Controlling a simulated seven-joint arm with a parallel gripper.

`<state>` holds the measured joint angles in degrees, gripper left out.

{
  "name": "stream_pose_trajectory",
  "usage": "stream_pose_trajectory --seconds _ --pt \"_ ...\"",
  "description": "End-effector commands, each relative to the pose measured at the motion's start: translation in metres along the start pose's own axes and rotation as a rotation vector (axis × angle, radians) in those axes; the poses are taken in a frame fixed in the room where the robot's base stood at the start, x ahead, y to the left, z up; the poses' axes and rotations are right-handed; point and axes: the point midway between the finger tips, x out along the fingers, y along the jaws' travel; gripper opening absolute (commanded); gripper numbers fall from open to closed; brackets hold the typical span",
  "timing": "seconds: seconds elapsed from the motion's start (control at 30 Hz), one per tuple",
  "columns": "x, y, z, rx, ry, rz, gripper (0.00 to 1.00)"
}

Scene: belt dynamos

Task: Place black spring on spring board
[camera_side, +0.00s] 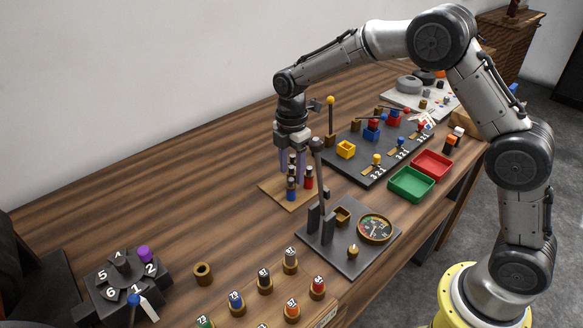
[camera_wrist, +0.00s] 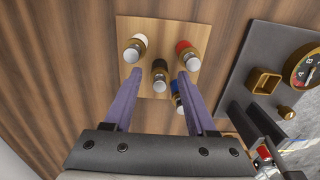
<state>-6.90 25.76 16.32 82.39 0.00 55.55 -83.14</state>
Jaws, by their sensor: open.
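The black spring (camera_wrist: 159,74) stands in the wrist view, a dark-bodied cylinder with a brass-coloured part and a light tip, on a small wooden board (camera_wrist: 153,24). White (camera_wrist: 135,47), red (camera_wrist: 187,54) and blue (camera_wrist: 177,95) cylinders stand around it. My gripper (camera_wrist: 160,73) is open, its purple fingers one on each side of the black spring, which looks ungripped. In the side view my gripper (camera_side: 293,170) points down over the wooden board (camera_side: 272,190) and partly hides the cylinders. Neither view labels a spring board; a dark plate (camera_side: 347,262) carries a gauge and a square brass cup.
A lever post (camera_side: 320,180) rises from the gauge plate, close to my gripper. A dark numbered board (camera_side: 375,178) lies behind, beside green (camera_side: 411,184) and red (camera_side: 432,165) trays. Numbered pegs (camera_side: 264,281) stand in front. The table left of my gripper is clear.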

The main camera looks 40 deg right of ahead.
Motion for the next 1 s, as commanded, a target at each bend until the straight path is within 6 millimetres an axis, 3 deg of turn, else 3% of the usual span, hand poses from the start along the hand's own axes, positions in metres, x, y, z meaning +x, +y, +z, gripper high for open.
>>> stream_pose_trajectory --seconds 0.17,0.7,1.0 --pt "-0.012 0.001 0.000 0.000 0.000 0.002 0.57" --pt "-0.110 0.001 0.000 0.000 0.000 0.002 0.57" --pt "-0.124 0.000 0.000 0.000 0.000 0.000 0.57"
